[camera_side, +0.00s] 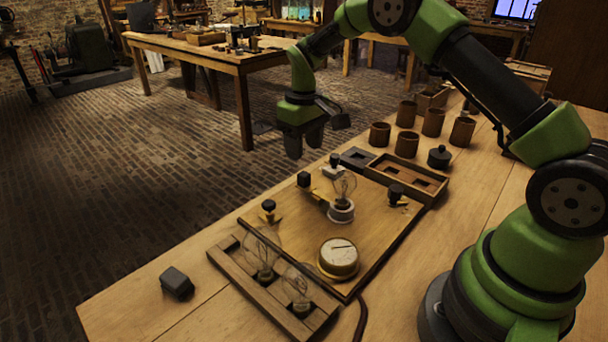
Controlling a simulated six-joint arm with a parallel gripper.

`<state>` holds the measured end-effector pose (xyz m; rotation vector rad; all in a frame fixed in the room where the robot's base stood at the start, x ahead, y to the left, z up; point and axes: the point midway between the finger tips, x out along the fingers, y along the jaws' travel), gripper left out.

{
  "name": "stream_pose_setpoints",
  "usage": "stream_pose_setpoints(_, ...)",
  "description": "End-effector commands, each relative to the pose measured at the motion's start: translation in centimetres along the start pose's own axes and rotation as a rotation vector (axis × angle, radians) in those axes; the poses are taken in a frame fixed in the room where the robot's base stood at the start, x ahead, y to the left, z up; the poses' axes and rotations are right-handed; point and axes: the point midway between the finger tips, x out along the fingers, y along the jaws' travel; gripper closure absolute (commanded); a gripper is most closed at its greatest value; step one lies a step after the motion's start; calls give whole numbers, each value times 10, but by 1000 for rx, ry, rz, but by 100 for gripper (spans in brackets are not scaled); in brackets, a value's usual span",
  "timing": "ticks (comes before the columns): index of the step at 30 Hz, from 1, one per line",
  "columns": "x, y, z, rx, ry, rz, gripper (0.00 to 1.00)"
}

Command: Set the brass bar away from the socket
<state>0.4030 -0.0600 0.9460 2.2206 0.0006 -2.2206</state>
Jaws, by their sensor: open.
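My gripper (304,147) is open and empty, pointing down in the air above and behind the far left edge of the wooden board (293,225). A small brass piece (318,194), which looks like the brass bar, lies on the board beside a black block (304,180). It is small and dim, so I cannot tell its exact ends. The white round socket (341,213) stands just right of it, with a clear glass bulb (344,185) upright in it. My gripper is apart from both.
Black knobs (269,206) (396,191) and a round dial (338,257) stand on the board. A rack with glass bulbs (244,280) lies in front. A wooden tray (430,186), brown jars (407,144) and a black lidded pot (439,157) are behind. A dark block (177,283) lies front left.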

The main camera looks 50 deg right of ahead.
Motion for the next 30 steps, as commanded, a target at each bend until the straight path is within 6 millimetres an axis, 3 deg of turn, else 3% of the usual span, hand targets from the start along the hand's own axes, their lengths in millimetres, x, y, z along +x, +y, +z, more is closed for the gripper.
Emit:
stream_pose_setpoints(6,43,0,1,0,-3,-1,49)
stream_pose_setpoints(12,70,0,0,1,0,-1,49)
stream_pose_setpoints(24,78,0,0,1,3,-2,49)
stream_pose_setpoints(30,77,0,0,0,3,-1,95)
